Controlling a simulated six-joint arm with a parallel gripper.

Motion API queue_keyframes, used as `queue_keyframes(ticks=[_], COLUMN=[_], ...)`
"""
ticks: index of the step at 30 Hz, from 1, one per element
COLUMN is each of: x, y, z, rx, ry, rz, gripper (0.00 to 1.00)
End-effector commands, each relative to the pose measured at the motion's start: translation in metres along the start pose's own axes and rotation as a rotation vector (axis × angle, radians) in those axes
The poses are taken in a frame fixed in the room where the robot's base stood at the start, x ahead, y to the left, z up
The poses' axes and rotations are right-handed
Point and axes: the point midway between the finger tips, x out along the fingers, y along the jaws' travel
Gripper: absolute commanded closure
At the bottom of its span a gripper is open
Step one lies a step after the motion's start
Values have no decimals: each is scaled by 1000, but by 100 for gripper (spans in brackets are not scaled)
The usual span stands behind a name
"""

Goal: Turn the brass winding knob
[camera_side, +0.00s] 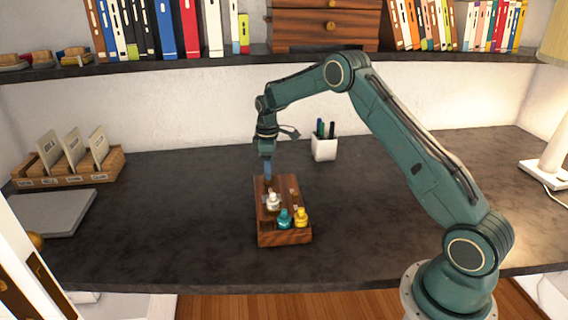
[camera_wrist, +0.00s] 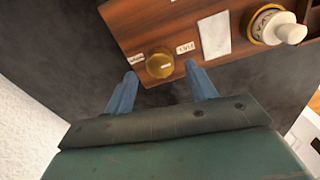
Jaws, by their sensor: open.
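The brass winding knob (camera_wrist: 160,64) is a round, shiny gold knob near the edge of a wooden box (camera_wrist: 130,17) in the wrist view. A small white label sits on each side of it. My gripper (camera_wrist: 161,76) is open, with one blue finger to each side of the knob and a gap showing at both sides. In the side view my gripper (camera_side: 268,180) points down at the far end of the wooden box (camera_side: 284,239), and I cannot make out the knob there. I cannot tell how far the fingertips are above the box.
White (camera_side: 273,203), teal (camera_side: 284,220) and yellow (camera_side: 301,219) bottle-like pieces stand on the box's near part. A pen cup (camera_side: 324,149) stands behind it. A card tray (camera_side: 70,170) and grey slab (camera_side: 55,214) lie at left, a lamp (camera_side: 551,160) at right. Dark desk around the box is clear.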

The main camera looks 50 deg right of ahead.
Motion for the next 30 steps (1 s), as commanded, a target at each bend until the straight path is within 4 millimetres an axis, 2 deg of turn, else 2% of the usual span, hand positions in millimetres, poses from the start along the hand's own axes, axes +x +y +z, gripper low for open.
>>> queue_keyframes(ticks=[12, 18, 24, 30], x=[-72, -97, -108, -109], y=[1, 0, 0, 0], z=[-1, -1, 0, 0], rx=[-1, -1, -1, -1], ry=[3, 2, 1, 1], rz=[4, 3, 1, 1], gripper=[44, 44, 44, 44])
